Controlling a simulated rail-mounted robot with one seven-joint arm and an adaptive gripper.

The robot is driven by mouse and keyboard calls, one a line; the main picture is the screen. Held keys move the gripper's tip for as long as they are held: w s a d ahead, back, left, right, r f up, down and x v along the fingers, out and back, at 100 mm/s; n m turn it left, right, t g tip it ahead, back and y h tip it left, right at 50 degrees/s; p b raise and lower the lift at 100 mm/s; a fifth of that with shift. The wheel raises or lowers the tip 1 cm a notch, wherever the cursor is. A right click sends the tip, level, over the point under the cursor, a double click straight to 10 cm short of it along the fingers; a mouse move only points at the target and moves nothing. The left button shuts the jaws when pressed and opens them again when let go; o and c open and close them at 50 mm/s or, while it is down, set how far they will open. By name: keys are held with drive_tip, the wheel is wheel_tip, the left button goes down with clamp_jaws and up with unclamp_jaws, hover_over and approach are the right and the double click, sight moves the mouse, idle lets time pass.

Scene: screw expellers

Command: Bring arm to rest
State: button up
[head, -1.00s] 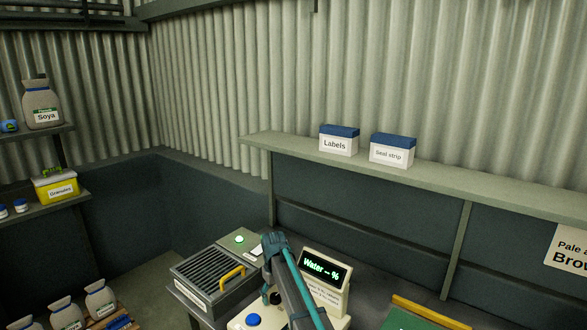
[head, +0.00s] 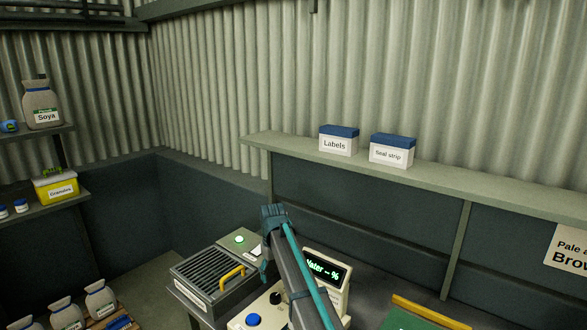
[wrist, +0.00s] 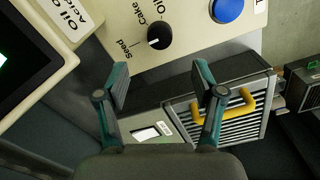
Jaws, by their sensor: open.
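My gripper (wrist: 162,82) is open in the wrist view, its two teal fingers apart with nothing held between them. It hangs over the cream meter (wrist: 105,38), which carries a black dial (wrist: 159,37) and a blue button (wrist: 228,10). The dial's white mark appears to face "Seed". In the head view my arm stands in front of this meter, and its display (head: 326,268) reads "Water -- %", partly covered by the arm. The fingers cannot be made out in the head view.
A slatted grey unit (head: 208,273) with a yellow handle (head: 231,272) stands left of the meter. Labels (head: 338,141) and Seal strip (head: 392,151) boxes sit on the back ledge. Space above the bench is clear.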

sight(275, 296)
wheel_tip(275, 296, down, 10)
drive_tip(key=shift+r, duration=0.15)
drive_tip(key=shift+w, duration=0.1)
drive_tip(key=m+p, duration=0.2)
drive_tip(key=m, duration=0.4)
drive_tip(key=shift+m, duration=0.3)
drive_tip(key=m+p, duration=0.3)
drive_tip(key=m, duration=0.2)
drive_tip(key=shift+r+m+b, duration=0.25)
drive_tip(key=shift+m+b, duration=0.05)
drive_tip(key=shift+b, duration=0.15)
drive_tip(key=shift+r+b, duration=0.6)
drive_tip(key=shift+r, duration=1.6)
